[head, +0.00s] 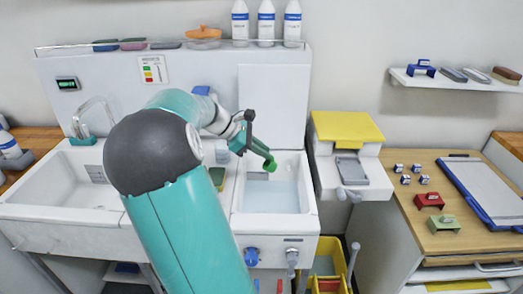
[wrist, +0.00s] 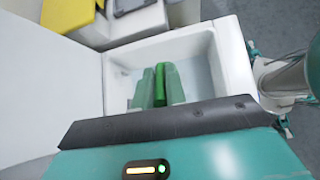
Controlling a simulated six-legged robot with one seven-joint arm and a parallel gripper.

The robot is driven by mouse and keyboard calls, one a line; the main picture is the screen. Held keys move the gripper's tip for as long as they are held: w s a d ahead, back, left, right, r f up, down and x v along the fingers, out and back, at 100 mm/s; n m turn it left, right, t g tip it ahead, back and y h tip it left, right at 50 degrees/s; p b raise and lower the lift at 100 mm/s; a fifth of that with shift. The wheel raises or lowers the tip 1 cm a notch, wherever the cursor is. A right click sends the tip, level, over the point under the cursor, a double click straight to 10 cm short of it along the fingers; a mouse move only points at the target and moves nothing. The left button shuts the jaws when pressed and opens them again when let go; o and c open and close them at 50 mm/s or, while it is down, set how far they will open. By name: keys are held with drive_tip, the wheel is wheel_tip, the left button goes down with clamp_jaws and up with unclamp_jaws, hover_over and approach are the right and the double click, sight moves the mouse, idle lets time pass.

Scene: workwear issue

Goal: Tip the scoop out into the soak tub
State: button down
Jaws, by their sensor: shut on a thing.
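The soak tub (head: 303,186) is the white basin right of the middle in the head view, with pale bluish water in it. In the wrist view the tub (wrist: 238,62) lies beyond my gripper. My gripper (head: 261,153) is over the back part of the tub, pointing down and to the right. It is shut on the scoop (head: 270,164), of which only a small bright green part shows at the fingertips. In the wrist view the scoop (wrist: 161,84) is a green strip between the two fingers (wrist: 160,92). Its bowl and any contents are hidden.
A white panel (head: 273,105) stands upright behind the tub. A yellow-lidded bin (head: 348,127) stands close on the right. A white sink (head: 62,190) with a tap is at the left. A wooden counter (head: 440,240) with small blocks is further right.

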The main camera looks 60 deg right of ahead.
drive_tip(key=shift+s+d+r+t, duration=0.15)
drive_tip(key=shift+s+r+t, duration=0.15)
drive_tip(key=shift+s+t, duration=0.25)
drive_tip(key=shift+s+d+r+t+y, duration=0.15)
drive_tip(key=shift+s+d+t+y, duration=0.35)
drive_tip(key=shift+t+y, duration=0.35)
drive_tip(key=shift+s+d+r+t+y, duration=0.15)
drive_tip(key=shift+s+t+y, duration=0.1)
drive_tip(key=shift+t+y, duration=0.1)
drive_tip(key=shift+s+d+f+t+y, duration=0.15)
drive_tip(key=shift+s+d+t+y, duration=0.55)
drive_tip(key=shift+t, duration=0.4)
drive_tip(key=shift+s+d+f+t+y, duration=0.15)
drive_tip(key=shift+s+d+t+y, duration=0.35)
drive_tip(key=shift+s+t+y, duration=0.4)
drive_tip(key=shift+w, duration=0.1)
